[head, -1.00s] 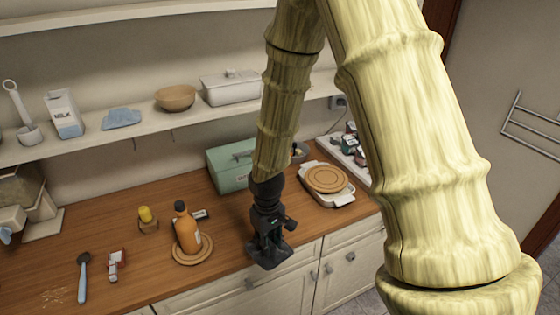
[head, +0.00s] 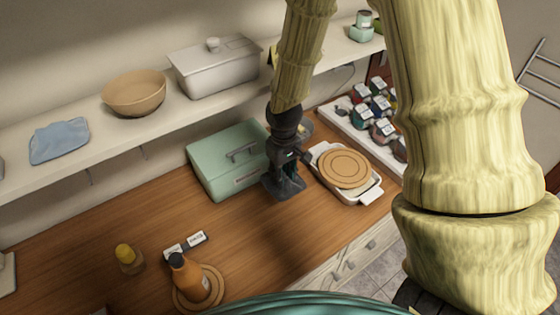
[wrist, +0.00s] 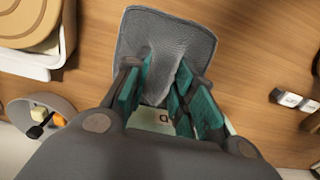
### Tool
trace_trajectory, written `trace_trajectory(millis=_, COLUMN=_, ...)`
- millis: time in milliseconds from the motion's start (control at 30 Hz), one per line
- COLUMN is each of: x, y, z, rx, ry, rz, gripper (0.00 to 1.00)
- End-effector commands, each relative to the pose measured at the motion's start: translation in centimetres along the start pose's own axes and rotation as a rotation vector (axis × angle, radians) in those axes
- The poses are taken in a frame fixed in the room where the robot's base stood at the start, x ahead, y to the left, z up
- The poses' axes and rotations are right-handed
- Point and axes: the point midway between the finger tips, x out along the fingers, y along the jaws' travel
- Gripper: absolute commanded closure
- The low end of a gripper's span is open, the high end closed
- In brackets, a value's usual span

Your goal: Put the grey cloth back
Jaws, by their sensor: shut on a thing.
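The grey cloth (wrist: 165,42) is pinched between the teal-padded fingers of my gripper (wrist: 163,85) in the wrist view, its free part spread out above the wooden counter. In the head view my gripper (head: 286,172) is small and dark, with the cloth (head: 284,190) hanging at its end. It is just right of the mint green box (head: 212,182) and left of the white dish. I cannot tell whether the cloth touches the counter. The fingertips are partly hidden by the cloth.
A white dish (head: 366,196) with round wooden boards (head: 344,168) stands close right. A tray of jars (head: 398,152) is behind it. An orange bottle (head: 190,282) stands at the front. The shelf holds a blue cloth (head: 59,141), a bowl (head: 134,93) and a lidded box (head: 215,70).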

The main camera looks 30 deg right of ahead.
Motion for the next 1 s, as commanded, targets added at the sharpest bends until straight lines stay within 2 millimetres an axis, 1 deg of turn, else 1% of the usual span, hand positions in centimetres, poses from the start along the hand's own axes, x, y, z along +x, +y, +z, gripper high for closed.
trace_trajectory(millis=167, x=0.5, y=0.0, z=0.0, rx=0.000, ry=0.000, rz=0.000, gripper=1.00)
trace_trajectory(millis=267, x=1.1, y=0.1, z=0.1, rx=0.002, ry=0.000, rz=0.000, gripper=1.00)
trace_trajectory(millis=633, x=4.8, y=0.2, z=0.1, rx=0.002, ry=0.000, rz=0.000, gripper=1.00)
trace_trajectory(millis=833, x=5.9, y=0.2, z=0.1, rx=0.003, ry=0.000, rz=0.000, gripper=1.00)
trace_trajectory(millis=1000, x=6.2, y=0.1, z=0.1, rx=0.003, ry=0.000, rz=0.000, gripper=1.00)
